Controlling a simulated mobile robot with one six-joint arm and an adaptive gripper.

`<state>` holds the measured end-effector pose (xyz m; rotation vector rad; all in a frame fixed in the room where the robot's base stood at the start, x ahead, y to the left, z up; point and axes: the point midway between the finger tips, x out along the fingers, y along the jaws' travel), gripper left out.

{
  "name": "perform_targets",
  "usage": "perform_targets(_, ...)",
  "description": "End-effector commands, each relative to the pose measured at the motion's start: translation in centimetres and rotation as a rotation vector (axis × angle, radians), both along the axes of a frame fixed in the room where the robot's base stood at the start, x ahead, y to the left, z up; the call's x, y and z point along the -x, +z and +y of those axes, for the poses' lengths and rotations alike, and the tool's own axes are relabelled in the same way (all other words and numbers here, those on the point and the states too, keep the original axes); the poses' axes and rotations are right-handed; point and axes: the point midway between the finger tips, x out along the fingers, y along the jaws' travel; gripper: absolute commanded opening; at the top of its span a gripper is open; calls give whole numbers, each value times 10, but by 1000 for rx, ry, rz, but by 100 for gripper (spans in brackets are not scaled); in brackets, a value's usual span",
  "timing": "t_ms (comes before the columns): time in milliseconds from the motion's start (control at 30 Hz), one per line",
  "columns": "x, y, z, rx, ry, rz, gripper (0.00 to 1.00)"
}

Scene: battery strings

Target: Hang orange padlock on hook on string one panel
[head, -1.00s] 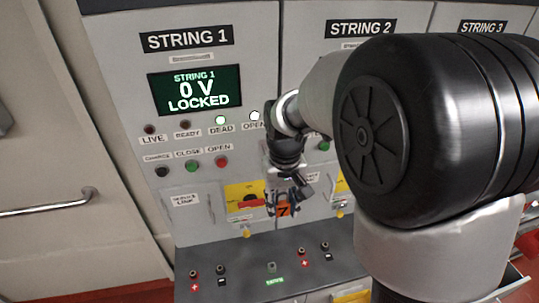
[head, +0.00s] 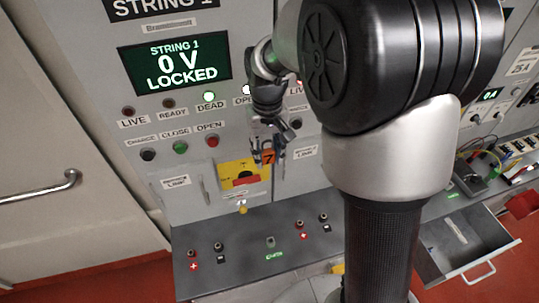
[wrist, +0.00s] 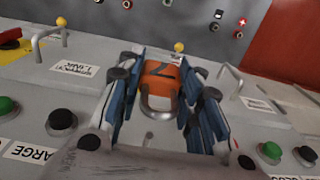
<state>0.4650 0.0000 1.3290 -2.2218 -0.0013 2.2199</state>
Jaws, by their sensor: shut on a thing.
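The orange padlock (head: 268,156), marked 7, is held in my gripper (head: 267,152) in front of the String 1 panel (head: 218,120). The wrist view shows the padlock (wrist: 160,82) between the blue-grey fingers (wrist: 158,100), its metal shackle toward the camera. In the head view the padlock appears just above and right of the yellow plate with a red switch (head: 246,179). A small yellow knob-like piece (head: 243,208) sits below that plate. I cannot clearly make out the hook itself. The String 1 screen (head: 175,65) reads 0 V LOCKED.
A dark ledge (head: 225,275) with terminals juts out below the panel. Bar handles, one showing in the wrist view (wrist: 230,78), stand out from the panels. An open drawer (head: 465,245) is at the right. A door handle (head: 40,188) is at the left.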

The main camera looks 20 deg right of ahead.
Motion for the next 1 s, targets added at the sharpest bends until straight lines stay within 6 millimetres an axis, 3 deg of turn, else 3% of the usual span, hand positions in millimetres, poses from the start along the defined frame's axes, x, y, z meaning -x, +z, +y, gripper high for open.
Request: perform_targets(1000,-60,-6,0,0,0,1,8)
